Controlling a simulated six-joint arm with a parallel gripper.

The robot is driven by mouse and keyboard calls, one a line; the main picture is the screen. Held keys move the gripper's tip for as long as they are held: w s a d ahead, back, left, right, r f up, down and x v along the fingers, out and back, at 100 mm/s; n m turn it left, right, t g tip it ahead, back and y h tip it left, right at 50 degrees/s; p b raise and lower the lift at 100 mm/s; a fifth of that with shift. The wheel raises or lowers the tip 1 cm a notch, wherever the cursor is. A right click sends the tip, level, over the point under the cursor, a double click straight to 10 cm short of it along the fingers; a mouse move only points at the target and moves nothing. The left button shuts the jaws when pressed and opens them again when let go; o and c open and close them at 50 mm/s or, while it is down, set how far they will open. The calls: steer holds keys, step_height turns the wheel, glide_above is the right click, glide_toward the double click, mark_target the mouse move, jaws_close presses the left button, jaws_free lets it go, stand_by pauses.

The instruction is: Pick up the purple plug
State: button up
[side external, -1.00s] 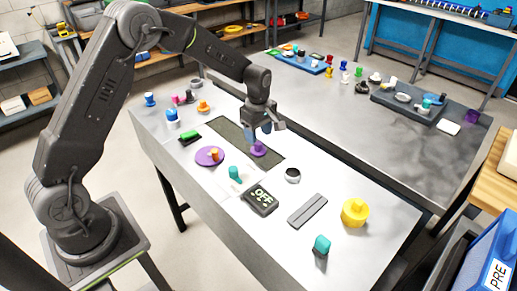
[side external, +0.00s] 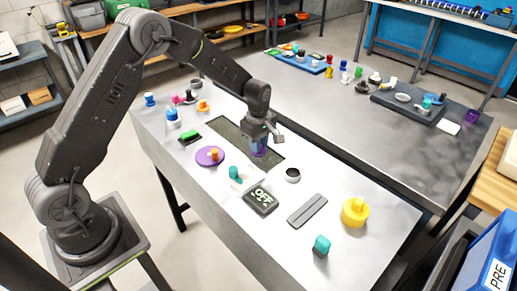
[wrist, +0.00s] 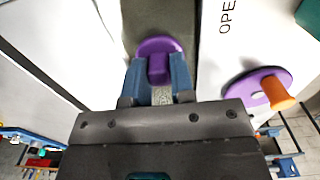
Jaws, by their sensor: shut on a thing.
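The purple plug (wrist: 158,46) has a round flange and a narrower knob. In the wrist view it sits over a dark grey strip, with the knob between the two blue fingers of my gripper (wrist: 160,80). In the side view my gripper (side external: 259,148) is low over the dark strip, and the plug (side external: 259,153) shows only partly at the fingertips. My gripper is shut on the plug's knob. I cannot tell whether the plug still touches the strip.
A purple disc with an orange peg (side external: 210,156) lies to the left.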

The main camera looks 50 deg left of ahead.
jaws_close()
steer(key=shift+r, duration=0.5)
steer(key=r, duration=0.2)
steer(key=a+r, duration=0.1)
steer(key=shift+s+r, duration=0.25)
steer(key=shift+r, duration=0.15)
steer(key=s+a+r, duration=0.5)
steer(key=a+r, duration=0.1)
steer(key=a, duration=0.2)
steer(key=w+d+f, duration=0.1)
steer(key=w+d, duration=0.2)
steer(key=d, duration=0.9)
steer(key=w+d+f, duration=0.2)
steer(key=w+d, duration=0.1)
steer(key=d, duration=0.8)
steer(key=shift+s+f, duration=0.15)
steer(key=shift+f, duration=1.3)
steer(key=shift+s+f, duration=0.1)
steer(key=shift+f, duration=1.3)
steer(key=shift+f, duration=0.2)
